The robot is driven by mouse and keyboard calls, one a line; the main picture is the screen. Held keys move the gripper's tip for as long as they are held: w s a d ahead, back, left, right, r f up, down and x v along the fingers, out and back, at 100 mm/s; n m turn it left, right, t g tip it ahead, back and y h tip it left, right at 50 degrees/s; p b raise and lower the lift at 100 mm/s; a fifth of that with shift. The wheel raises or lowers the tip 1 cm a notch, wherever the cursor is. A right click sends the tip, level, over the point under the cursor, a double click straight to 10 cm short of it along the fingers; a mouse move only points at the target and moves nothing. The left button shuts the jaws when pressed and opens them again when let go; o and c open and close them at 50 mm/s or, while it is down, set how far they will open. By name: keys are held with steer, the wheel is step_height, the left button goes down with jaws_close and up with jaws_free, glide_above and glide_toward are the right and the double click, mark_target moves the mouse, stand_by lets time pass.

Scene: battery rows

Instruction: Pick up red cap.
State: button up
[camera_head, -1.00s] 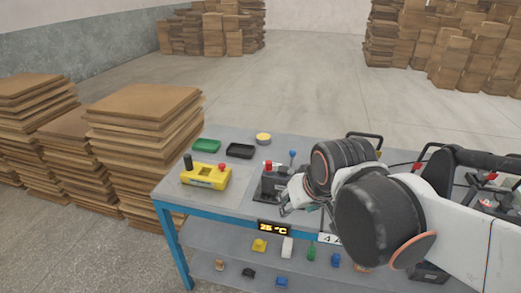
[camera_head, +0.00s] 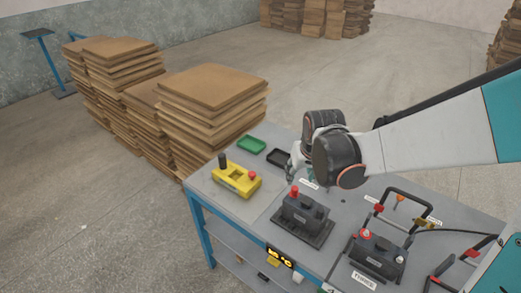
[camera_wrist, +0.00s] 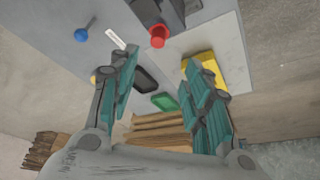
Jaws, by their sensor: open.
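A small red cap (camera_head: 294,190) sits on top of a dark battery block (camera_head: 304,211) near the middle of the table. In the wrist view the red cap (camera_wrist: 158,37) is at the top centre, beyond the fingertips, with the dark block (camera_wrist: 158,12) behind it. My gripper (camera_head: 292,168) is above the table, behind the block in the head view; its fingers are partly hidden there by my wrist. In the wrist view my gripper (camera_wrist: 160,75) has its two teal fingers spread wide with nothing between them, apart from the cap.
Another battery (camera_head: 378,252) with a frame handle stands to the right. A blue knob (camera_wrist: 82,35) shows in the wrist view.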

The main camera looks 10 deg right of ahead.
steer(key=b, duration=0.2)
glide_above(295, 188)
steer(key=s, duration=0.2)
steer(key=f, duration=0.6)
steer(key=shift+a+f, duration=0.2)
steer(key=shift+d+b+x, duration=0.2)
steer(key=shift+b+x, duration=0.85)
steer(key=shift+x, duration=1.55)
steer(key=c, duration=0.8)
